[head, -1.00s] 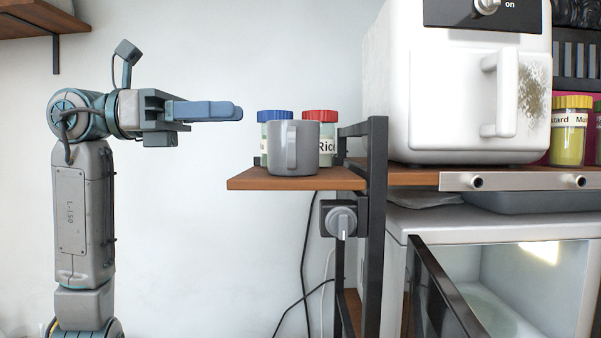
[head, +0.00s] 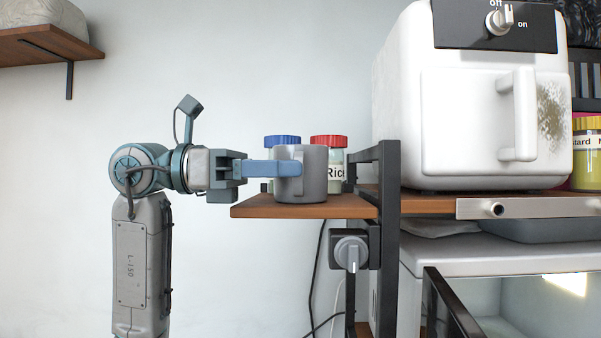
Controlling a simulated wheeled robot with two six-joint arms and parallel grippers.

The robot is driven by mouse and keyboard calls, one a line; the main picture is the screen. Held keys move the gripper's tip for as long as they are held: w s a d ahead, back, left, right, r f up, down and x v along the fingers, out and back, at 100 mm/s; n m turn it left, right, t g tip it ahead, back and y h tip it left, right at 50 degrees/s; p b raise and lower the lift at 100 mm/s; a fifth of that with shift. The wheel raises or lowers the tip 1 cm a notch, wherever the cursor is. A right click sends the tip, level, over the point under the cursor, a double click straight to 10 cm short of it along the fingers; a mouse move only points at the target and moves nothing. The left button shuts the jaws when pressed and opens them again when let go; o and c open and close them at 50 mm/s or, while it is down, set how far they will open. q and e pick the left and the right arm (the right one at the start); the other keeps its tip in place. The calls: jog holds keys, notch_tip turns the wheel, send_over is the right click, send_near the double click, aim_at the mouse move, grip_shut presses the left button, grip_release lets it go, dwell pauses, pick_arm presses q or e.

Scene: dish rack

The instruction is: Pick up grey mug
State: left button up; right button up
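The grey mug (head: 315,182) stands upright on a small wooden shelf (head: 250,209), with its handle toward me. My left gripper (head: 290,168) comes in level from the left at the mug's height. Its blue finger overlaps the left side of the mug and ends near the handle. I see the fingers side-on, so the gap between them is hidden, and I cannot tell whether they touch the mug. My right gripper is not in view.
A blue-lidded jar (head: 283,141) and a red-lidded rice jar (head: 337,168) stand behind the mug. A black metal frame (head: 389,230) is right of the shelf, beside a white air fryer (head: 455,120). A microwave (head: 490,256) with its door open is below.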

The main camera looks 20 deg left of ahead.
aim_at(312, 168)
pick_arm(q)
jog(key=p+x, duration=0.2)
jog(key=x, duration=0.1)
jog(key=shift+d+r, duration=0.15)
jog(key=shift+d, duration=0.1)
jog(key=shift+w+d, duration=0.1)
jog(key=shift+d, duration=0.4)
jog(key=shift+a+f, duration=0.15)
jog(key=shift+f, duration=0.05)
jog(key=shift+a, duration=0.1)
grip_shut()
jog(key=shift+r, duration=0.1)
dwell(0.4)
